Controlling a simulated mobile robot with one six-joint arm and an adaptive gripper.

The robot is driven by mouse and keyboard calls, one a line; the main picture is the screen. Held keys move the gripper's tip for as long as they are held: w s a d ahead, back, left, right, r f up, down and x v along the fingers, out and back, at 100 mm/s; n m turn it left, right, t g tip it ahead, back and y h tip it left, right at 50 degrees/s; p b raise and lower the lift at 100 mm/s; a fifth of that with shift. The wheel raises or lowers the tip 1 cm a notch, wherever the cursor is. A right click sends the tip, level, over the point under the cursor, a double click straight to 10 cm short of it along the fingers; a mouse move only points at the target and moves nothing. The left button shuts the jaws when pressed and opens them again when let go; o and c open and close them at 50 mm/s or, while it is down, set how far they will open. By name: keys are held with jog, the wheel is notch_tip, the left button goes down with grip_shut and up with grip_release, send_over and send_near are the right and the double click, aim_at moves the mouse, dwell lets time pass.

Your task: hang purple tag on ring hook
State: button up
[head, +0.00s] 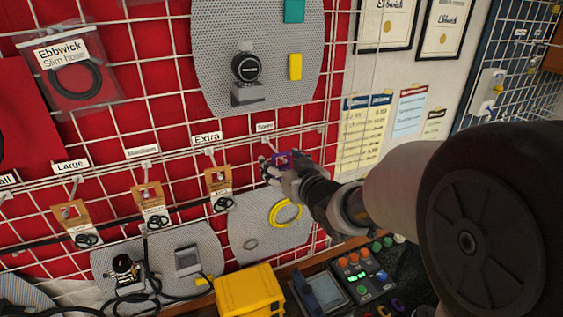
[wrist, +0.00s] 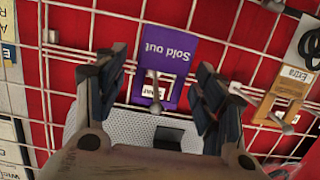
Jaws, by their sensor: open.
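The purple tag (wrist: 167,58) is marked "Sold out", which reads upside down in the wrist view. It has a square hole near its lower end in that view. A metal hook (wrist: 155,103) with a rounded tip shows at this hole, and the tag appears to be around it. A white label, partly hidden, shows through the hole. My gripper (wrist: 160,75) is open, one finger on each side of the tag, with visible gaps. In the head view the tag (head: 282,159) is small and partly covered by my gripper (head: 272,169) at the rightmost labelled hook.
Brown tags with black rings hang on neighbouring hooks, the nearest under the "Extra" label (head: 207,138). White wire grid covers the red wall. A grey panel with a yellow ring (head: 285,213) is below my gripper. A yellow box (head: 248,291) and a button panel stand lower down.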

jog(key=v, duration=1.1)
jog(key=s+d+f+m+g+h+b, duration=0.2)
jog(key=s+d+f+h+b, duration=0.3)
jog(key=f, duration=0.3)
jog(key=s+d+f+m+g+h+b, duration=0.2)
jog(key=s+d+f+b, duration=0.35)
jog(key=f+b, duration=0.2)
jog(key=s+a+f+g+y+b, duration=0.1)
jog(key=s+a+f+g+b, duration=0.1)
jog(key=s+f+g+b, duration=0.3)
jog(key=s+f+b, duration=0.3)
jog(key=s+f, duration=0.4)
jog(key=s, duration=0.4)
jog(key=shift+s+f+m+g+b, duration=0.25)
jog(key=shift+f+m+g+b, duration=0.05)
jog(key=shift+g+b, duration=0.1)
